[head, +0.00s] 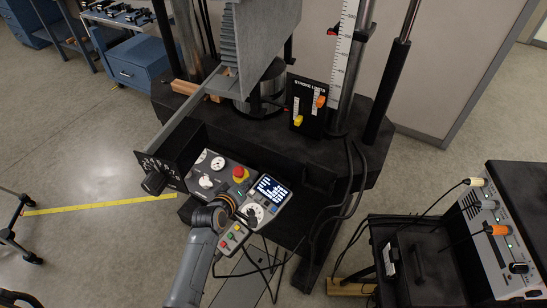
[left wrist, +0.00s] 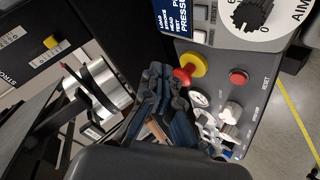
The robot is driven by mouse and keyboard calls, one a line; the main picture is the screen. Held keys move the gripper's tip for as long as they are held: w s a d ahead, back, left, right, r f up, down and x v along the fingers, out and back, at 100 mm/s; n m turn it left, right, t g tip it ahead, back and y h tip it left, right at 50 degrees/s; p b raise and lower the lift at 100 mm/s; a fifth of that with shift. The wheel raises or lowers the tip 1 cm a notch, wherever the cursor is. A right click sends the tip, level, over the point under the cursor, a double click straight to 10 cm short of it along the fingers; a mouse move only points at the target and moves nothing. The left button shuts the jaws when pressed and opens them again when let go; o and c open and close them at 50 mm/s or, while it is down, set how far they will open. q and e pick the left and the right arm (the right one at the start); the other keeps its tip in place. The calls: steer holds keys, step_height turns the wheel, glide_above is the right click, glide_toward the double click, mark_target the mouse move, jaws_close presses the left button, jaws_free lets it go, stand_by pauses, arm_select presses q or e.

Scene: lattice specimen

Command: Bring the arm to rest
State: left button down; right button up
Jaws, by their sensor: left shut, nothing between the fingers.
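My left arm comes in from the bottom of the head view. Its gripper (head: 248,214) is over the front of the machine's control panel (head: 213,172), partly hidden by my own wrist. In the left wrist view the dark blue fingers (left wrist: 160,92) are shut with nothing between them. They point toward the panel's red-and-yellow emergency stop (left wrist: 189,70), which also shows in the head view (head: 240,174). I cannot tell whether the fingers touch anything. My right gripper is not in view.
A lit display (head: 268,190) and a button box (head: 232,238) with cables are close to my gripper. The testing machine's black base (head: 340,172) stands behind. An instrument unit (head: 495,235) is at right. Open floor (head: 90,150) lies to the left.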

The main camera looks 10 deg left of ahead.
arm_select(q)
steer(key=s+a+r+m+g+y, duration=0.1)
steer(key=s+r+m+g, duration=0.15)
steer(key=s, duration=0.85)
steer(key=s+a+r+m+g, duration=0.1)
steer(key=s+m+g, duration=0.25)
steer(key=s, duration=0.65)
steer(key=s+a+r+m+g+y, duration=0.1)
steer(key=s+r+m+g, duration=0.2)
steer(key=s, duration=0.8)
step_height(320, 180, down, 31)
steer(key=b, duration=0.5)
steer(key=s+a+f+m+g+b, duration=0.1)
steer(key=s+a+f+g+b, duration=0.1)
steer(key=s+f, duration=1.4)
step_height(320, 180, down, 4)
steer(key=shift+s+a+f+b, duration=0.25)
steer(key=shift+s+a+b, duration=0.15)
steer(key=shift+b, duration=0.4)
